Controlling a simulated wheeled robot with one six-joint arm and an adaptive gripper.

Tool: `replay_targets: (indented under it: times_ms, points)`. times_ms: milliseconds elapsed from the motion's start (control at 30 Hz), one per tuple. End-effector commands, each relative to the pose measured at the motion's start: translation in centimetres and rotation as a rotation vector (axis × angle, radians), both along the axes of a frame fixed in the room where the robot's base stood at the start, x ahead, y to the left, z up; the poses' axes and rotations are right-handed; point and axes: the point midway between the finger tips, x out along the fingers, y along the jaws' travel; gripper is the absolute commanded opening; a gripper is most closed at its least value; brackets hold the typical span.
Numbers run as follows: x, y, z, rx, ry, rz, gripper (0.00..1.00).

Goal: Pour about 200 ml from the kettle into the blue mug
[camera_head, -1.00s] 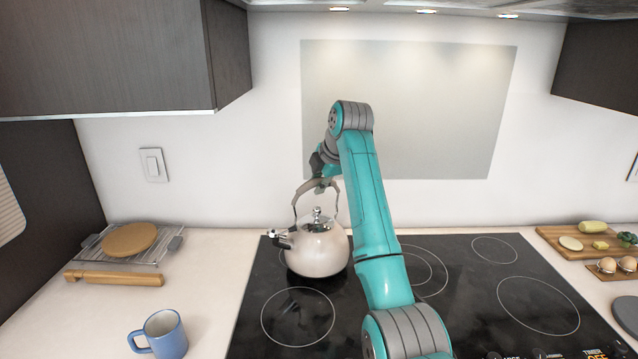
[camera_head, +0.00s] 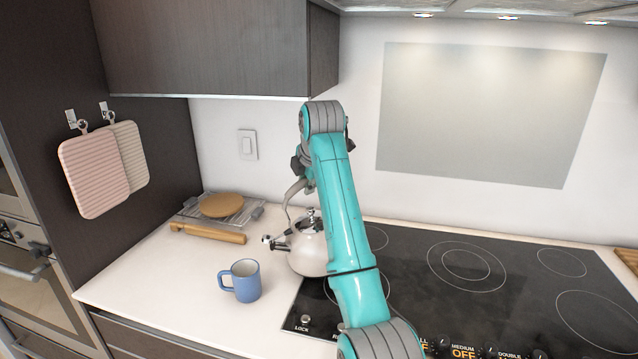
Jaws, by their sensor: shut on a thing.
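The blue mug (camera_head: 245,281) stands upright on the white counter, left of the cooktop, with its handle to the left. The cream kettle (camera_head: 306,250) is at the cooktop's left edge, its spout pointing left toward the mug's side; my arm hides its right part. It looks about upright, and I cannot tell whether its base touches the surface. My gripper (camera_head: 303,180) is shut on the kettle's handle (camera_head: 289,199) from above; its fingers are mostly hidden behind my arm.
A wire rack with a round board (camera_head: 221,205) and a wooden rolling pin (camera_head: 208,233) lie behind the mug. Pink and beige pads (camera_head: 94,173) hang on the dark left wall. The black cooktop (camera_head: 465,285) spreads right. Counter around the mug is clear.

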Motion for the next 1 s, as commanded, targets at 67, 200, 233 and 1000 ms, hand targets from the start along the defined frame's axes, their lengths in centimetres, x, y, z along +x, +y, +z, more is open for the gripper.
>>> replay_targets:
  times_ms: [67, 200, 233, 1000]
  points:
    - [-0.3, 0.9, 0.2, -0.025, -0.017, 0.002, 0.0]
    - [-0.9, 2.1, 0.0, -0.073, -0.039, 0.003, 0.0]
    - [-1.1, 2.4, 0.0, -0.083, -0.044, 0.002, 0.0]
    - [-3.3, 7.0, 0.4, -0.263, -0.128, -0.001, 0.0]
